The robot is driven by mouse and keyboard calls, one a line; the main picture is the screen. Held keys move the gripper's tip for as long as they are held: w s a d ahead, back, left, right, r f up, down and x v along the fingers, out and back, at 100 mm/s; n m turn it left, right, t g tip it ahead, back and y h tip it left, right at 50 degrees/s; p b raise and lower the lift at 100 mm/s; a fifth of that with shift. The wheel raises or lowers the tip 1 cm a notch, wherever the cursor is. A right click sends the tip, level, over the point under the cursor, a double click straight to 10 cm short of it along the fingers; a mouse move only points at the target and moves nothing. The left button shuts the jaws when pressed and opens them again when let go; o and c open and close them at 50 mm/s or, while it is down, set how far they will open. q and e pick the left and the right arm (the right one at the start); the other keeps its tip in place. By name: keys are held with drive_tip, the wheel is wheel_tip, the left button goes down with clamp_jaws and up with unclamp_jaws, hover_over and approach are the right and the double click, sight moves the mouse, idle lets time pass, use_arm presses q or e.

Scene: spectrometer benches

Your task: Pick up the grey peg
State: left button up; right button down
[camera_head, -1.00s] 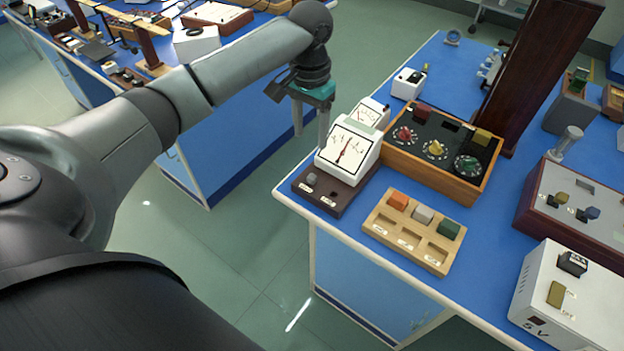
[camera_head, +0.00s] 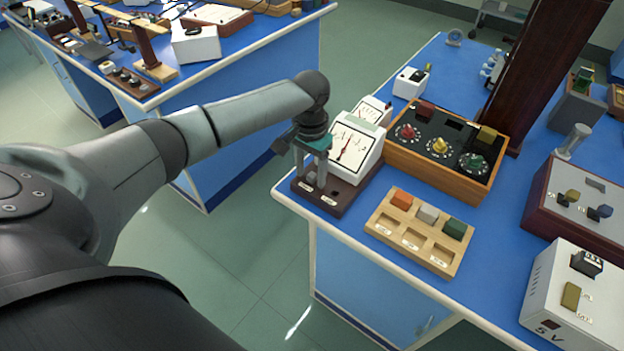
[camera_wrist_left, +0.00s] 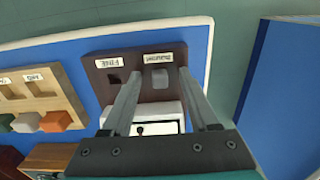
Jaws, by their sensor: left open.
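The grey peg (camera_head: 311,179) stands in the dark brown base (camera_head: 335,199) of the white meter (camera_head: 352,148), next to an empty square hole. It shows in the left wrist view (camera_wrist_left: 160,78) beside a white label. My left gripper (camera_head: 309,181) is open and points down over the base, with its fingers on either side of the peg. In the left wrist view the fingertips (camera_wrist_left: 159,72) are spread left and right of the peg, with gaps visible. I cannot tell how far down they reach along it. My right gripper is not in view.
A wooden tray (camera_head: 397,232) with orange, pale grey and green blocks sits right of the base. A wood-framed dial box (camera_head: 435,176) stands behind it. The blue bench's pale edge (camera_head: 300,217) is close to the meter base. White and brown instrument boxes stand farther right.

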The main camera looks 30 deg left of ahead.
use_arm(q)
clamp_jaws()
idle(0.4)
